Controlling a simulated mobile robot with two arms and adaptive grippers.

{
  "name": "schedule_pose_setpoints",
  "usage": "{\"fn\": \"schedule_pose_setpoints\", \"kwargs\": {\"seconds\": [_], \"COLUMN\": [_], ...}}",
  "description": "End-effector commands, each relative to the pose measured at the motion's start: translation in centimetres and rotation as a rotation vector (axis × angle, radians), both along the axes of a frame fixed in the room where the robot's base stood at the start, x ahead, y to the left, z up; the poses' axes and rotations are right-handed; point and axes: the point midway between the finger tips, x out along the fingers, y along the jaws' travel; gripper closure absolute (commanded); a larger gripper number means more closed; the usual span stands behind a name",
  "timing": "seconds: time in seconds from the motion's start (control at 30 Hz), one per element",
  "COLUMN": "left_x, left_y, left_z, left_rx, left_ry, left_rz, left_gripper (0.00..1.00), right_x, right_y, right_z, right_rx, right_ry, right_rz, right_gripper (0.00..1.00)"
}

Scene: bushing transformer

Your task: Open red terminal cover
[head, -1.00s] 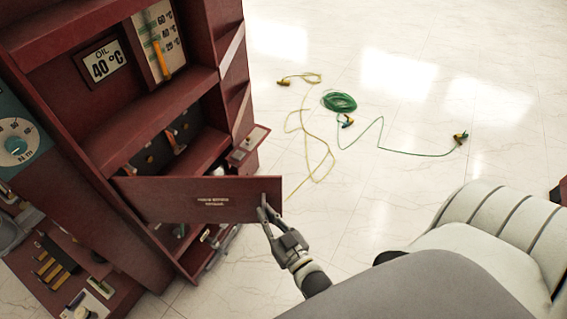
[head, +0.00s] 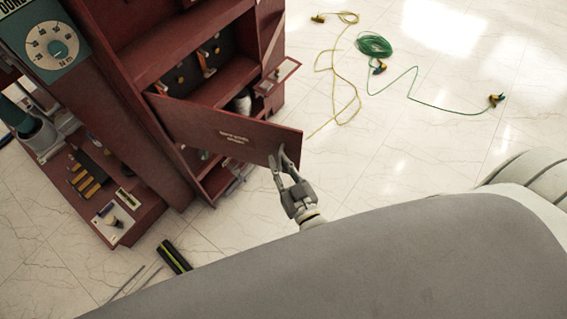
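The red terminal cover (head: 225,130) is a flat hinged panel with small light lettering, on the front of the dark red cabinet (head: 150,150). It stands swung out from the cabinet, and the compartment behind it is partly visible. My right gripper (head: 279,160) is at the cover's free right edge, with its fingertips on or close to that edge, by a small dark handle. The fingers look slightly apart, and whether they grip the handle is hard to tell. My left gripper is out of view.
A yellow cable (head: 348,85) and a green cable (head: 374,45) lie on the pale tiled floor at the right. A small red shelf (head: 277,76) juts from the cabinet. A tool ledge (head: 110,195) is at lower left. A dark cylinder (head: 173,257) lies on the floor.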

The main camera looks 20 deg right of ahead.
Motion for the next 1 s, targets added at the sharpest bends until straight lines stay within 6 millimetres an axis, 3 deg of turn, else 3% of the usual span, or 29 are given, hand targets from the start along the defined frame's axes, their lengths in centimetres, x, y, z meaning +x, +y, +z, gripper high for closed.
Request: {"fn": "schedule_pose_setpoints", "kwargs": {"seconds": [0.1,0.47,1.0], "left_x": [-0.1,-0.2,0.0], "left_y": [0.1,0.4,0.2], "left_z": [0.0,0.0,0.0], "left_rx": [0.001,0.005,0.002], "left_ry": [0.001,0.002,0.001], "left_rz": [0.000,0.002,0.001], "left_gripper": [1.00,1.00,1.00], "right_x": [0.0,-0.6,-10.4], "right_y": [-0.1,-0.3,-0.9], "right_z": [0.0,-0.2,-0.2], "right_rx": [0.002,0.003,0.003], "right_ry": [0.000,0.005,0.005], "right_rz": [-0.002,-0.005,-0.003], "right_gripper": [0.70,0.70,0.70]}}
